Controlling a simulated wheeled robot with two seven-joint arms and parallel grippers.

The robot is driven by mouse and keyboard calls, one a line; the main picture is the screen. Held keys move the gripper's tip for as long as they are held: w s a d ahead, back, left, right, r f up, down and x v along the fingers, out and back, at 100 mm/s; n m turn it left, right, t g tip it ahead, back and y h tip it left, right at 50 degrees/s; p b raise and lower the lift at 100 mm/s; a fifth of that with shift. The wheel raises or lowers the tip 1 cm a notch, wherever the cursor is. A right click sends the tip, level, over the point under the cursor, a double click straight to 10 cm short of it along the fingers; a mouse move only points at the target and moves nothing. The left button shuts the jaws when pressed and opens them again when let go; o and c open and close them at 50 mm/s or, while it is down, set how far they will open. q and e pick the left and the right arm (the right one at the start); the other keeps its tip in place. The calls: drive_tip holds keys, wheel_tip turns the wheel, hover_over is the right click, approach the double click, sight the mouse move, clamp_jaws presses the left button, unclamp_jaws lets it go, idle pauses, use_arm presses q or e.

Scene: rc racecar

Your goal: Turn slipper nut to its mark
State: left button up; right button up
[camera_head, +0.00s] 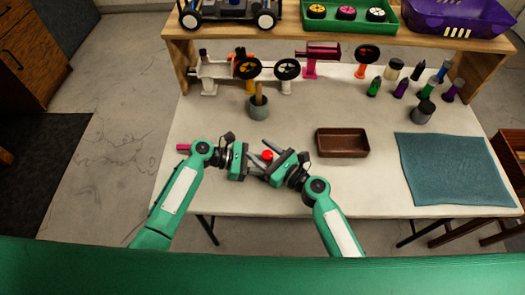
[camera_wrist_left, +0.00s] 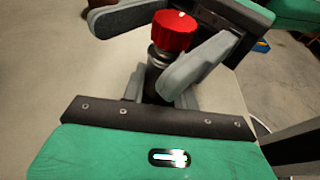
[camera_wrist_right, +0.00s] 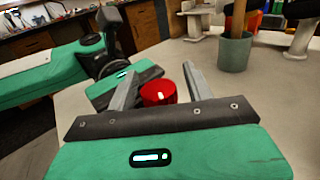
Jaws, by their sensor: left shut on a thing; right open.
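The red slipper nut (camera_head: 267,155) sits on top of a dark and grey shaft-like part (camera_wrist_left: 158,58), seen below it in the left wrist view. My left gripper (camera_head: 256,160) is shut on this part, below the nut. My right gripper (camera_head: 266,164) is open, its fingers on either side of the nut (camera_wrist_right: 158,93); I cannot tell whether they touch it. A small white spot shows on the top of the nut (camera_wrist_left: 175,31) in the left wrist view; I cannot tell if it is the mark. The lower part is partly hidden by the fingers.
A brown tray (camera_head: 342,153) lies right of the grippers, and a blue mat (camera_head: 455,170) further right. A grey-green cup (camera_head: 259,110) with tools, a stand with wheels (camera_head: 222,70) and several bottles (camera_head: 427,90) stand behind. A pink piece (camera_head: 183,147) is at the left edge.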

drive_tip(key=c, duration=1)
drive_tip(key=shift+m+t+h, duration=0.4)
drive_tip(key=shift+t, duration=0.1)
drive_tip(key=m+t+h, duration=0.2)
drive_tip(key=h, duration=0.1)
drive_tip(key=m+t+h, duration=0.1)
drive_tip(key=m+h, duration=0.1)
drive_tip(key=shift+w+d+t, duration=0.2)
drive_tip(key=shift+d+t, duration=0.05)
drive_tip(key=shift+t, duration=0.05)
drive_tip(key=shift+w+d+m+t+h, duration=0.1)
drive_tip(key=shift+m+t+h, duration=0.15)
drive_tip(key=shift+m+h, duration=0.5)
drive_tip(key=shift+s+d+m+t+h, duration=0.1)
drive_tip(key=shift+m+t+h, duration=0.3)
drive_tip(key=shift+h, duration=0.65)
drive_tip(key=shift+w+d+m+t+h, duration=0.1)
drive_tip(key=shift+m+t+h, duration=0.05)
drive_tip(key=shift+m+h, duration=0.65)
drive_tip(key=shift+d+h, duration=0.1)
drive_tip(key=shift+h, duration=0.5)
drive_tip(key=o, duration=1)
